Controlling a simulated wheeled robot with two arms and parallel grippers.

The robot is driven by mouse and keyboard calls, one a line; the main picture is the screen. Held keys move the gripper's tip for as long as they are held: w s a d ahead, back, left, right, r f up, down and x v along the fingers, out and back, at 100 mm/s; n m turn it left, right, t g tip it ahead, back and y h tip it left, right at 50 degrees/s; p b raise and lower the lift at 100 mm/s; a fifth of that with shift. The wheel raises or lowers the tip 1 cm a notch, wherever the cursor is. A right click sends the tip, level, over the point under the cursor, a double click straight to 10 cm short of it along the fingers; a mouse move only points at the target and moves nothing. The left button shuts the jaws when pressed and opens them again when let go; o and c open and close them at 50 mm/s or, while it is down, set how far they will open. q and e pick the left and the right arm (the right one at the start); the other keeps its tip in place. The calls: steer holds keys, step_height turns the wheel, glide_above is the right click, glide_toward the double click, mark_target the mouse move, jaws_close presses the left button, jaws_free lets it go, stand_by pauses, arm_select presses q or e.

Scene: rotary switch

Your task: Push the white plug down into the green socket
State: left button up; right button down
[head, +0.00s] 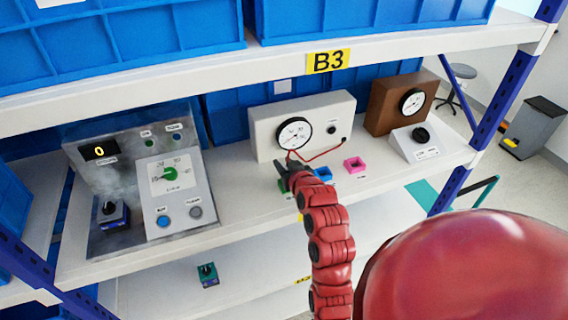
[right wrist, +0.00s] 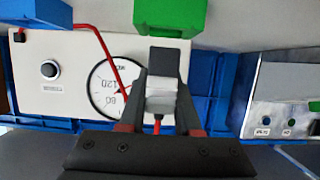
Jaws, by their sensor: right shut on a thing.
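The white plug (right wrist: 162,92) shows in the right wrist view between the two dark fingers of my right gripper (right wrist: 162,100), with a red cable running from it. My right gripper (head: 287,177) is shut on it and is over the shelf in front of the white meter box in the head view. The green socket (right wrist: 170,16) is just beyond the plug at the top of the right wrist view. In the head view the green socket (head: 284,188) is mostly hidden by the gripper. A dark grey piece lies between plug and socket; whether they touch cannot be told. My left gripper is out of view.
A blue socket (head: 323,174) and a pink socket (head: 355,165) stand to the right. The white meter box (head: 270,137) is behind, with the red cable (head: 325,154) in front. A control panel (head: 128,155) is left, a brown meter box (head: 388,105) right. An upper shelf (head: 200,75) hangs above.

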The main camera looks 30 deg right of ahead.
steer(key=shift+b, duration=0.35)
stand_by(0.6)
steer(key=shift+b, duration=0.4)
steer(key=shift+b, duration=0.3)
stand_by(0.3)
steer(key=shift+f, duration=0.15)
stand_by(0.3)
steer(key=shift+f+b, duration=0.35)
steer(key=shift+b, duration=0.05)
steer(key=shift+f+b, duration=1)
steer(key=shift+f, duration=0.2)
steer(key=c, duration=0.5)
jaws_free()
